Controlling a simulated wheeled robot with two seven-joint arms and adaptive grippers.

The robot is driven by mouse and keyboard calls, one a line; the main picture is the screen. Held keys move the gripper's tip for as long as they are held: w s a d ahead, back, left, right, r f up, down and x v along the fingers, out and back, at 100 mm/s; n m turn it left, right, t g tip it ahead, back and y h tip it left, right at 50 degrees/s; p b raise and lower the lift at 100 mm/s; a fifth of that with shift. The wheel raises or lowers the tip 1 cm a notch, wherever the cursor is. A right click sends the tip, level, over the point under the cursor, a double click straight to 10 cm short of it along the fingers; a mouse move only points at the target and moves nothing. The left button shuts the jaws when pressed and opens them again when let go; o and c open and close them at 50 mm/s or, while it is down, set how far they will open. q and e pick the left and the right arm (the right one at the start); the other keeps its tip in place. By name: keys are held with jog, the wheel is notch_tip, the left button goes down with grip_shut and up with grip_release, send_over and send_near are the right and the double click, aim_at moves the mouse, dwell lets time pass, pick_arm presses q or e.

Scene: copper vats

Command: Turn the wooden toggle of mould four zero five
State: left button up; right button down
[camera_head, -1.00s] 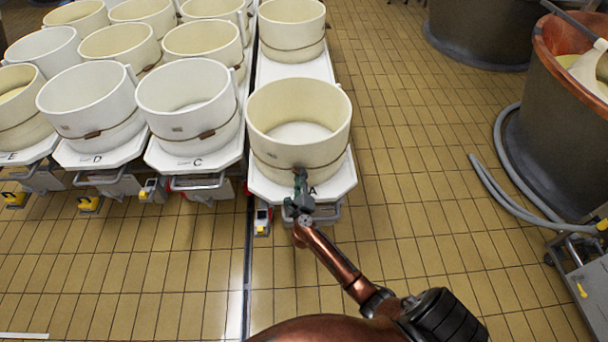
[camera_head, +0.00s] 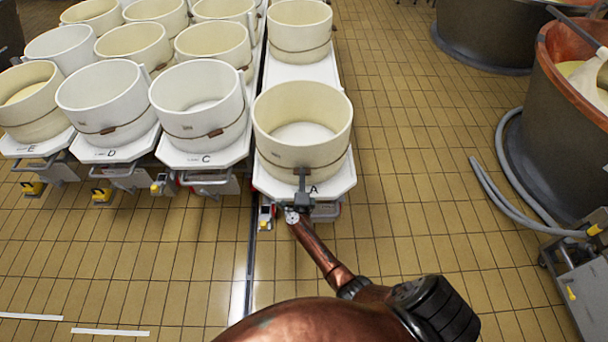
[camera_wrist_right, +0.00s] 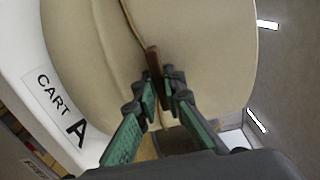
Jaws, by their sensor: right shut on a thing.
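The cream round mould (camera_head: 262,145) stands at the front of cart A (camera_head: 340,186), with a thin band around its wall. Any number on the mould is too small to read. My right gripper (camera_head: 302,174) is at the front of this mould, low on its wall. In the right wrist view the brown wooden toggle (camera_wrist_right: 154,62) sits on the band, and its near end is between the green fingertips of my right gripper (camera_wrist_right: 161,88). The fingers are shut on it. My left gripper is not in view.
Other moulds on carts C (camera_head: 204,140), D (camera_head: 110,132) and E (camera_head: 40,125) stand close on the left. Another mould (camera_head: 300,54) is behind on the same row. A copper vat (camera_head: 545,120) and grey hose (camera_head: 500,200) are at right. Tiled floor between is clear.

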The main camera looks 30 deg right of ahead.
dwell(0.4)
jog(key=c, duration=2)
grip_release()
jog(key=v, duration=1.2)
jog(key=shift+f, duration=0.1)
